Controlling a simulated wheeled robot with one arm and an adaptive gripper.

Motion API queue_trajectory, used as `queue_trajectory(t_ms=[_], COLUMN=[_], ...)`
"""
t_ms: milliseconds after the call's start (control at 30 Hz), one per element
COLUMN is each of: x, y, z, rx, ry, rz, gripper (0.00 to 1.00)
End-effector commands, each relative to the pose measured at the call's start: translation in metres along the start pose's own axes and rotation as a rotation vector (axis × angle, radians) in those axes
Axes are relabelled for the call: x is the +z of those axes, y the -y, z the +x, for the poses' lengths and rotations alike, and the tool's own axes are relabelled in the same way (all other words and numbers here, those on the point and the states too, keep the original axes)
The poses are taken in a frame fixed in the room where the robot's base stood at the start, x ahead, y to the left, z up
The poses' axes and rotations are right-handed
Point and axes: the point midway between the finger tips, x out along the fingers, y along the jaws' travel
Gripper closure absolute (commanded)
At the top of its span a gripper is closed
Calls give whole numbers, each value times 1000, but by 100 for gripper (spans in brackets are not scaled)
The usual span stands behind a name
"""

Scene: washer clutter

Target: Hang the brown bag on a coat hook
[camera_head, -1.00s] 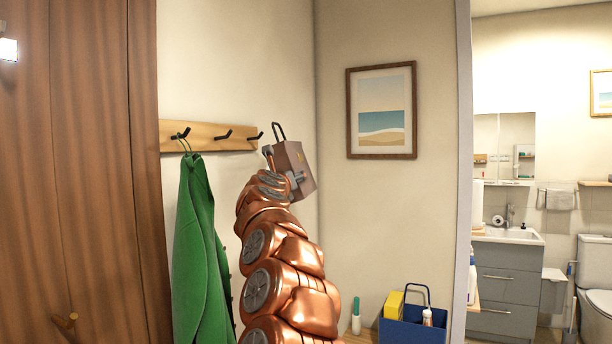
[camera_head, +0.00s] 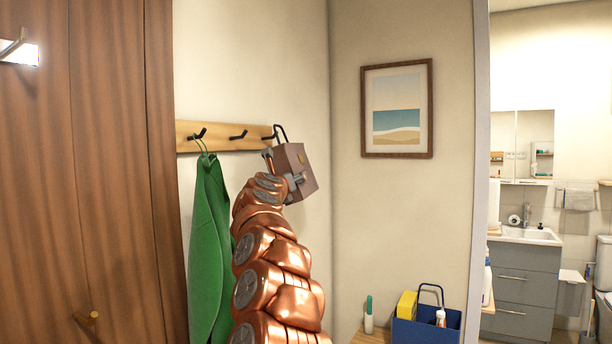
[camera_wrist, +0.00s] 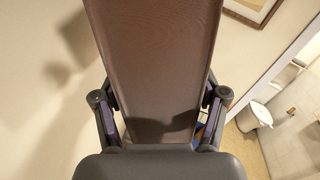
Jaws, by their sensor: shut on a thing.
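The brown bag (camera_head: 294,168) is a small boxy bag with a dark loop handle standing up from its top. My gripper (camera_head: 283,183) is shut on the bag and holds it up near the right end of the wooden hook rail (camera_head: 222,144). In the wrist view the bag (camera_wrist: 155,70) fills the middle between the two fingers of my gripper (camera_wrist: 160,108). The rail has dark coat hooks, among them a middle hook (camera_head: 238,135). The bag's handle overlaps the rail's right end in the head view; I cannot tell whether it is around the right hook.
A green jacket (camera_head: 209,240) hangs from the left hook. A brown wooden cabinet (camera_head: 110,180) stands at left. A framed beach picture (camera_head: 397,108) hangs at right. Below it sit a blue caddy (camera_head: 425,327) and a bottle (camera_head: 369,316). A bathroom opens at far right.

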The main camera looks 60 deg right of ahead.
Motion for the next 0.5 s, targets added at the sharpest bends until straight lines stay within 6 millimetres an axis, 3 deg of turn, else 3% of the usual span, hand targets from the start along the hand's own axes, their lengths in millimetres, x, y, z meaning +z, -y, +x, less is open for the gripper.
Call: queue_trajectory(t_ms=[500], x=[5], y=[-21], z=[5], rx=[-2], ry=[4], rz=[3], gripper=[85])
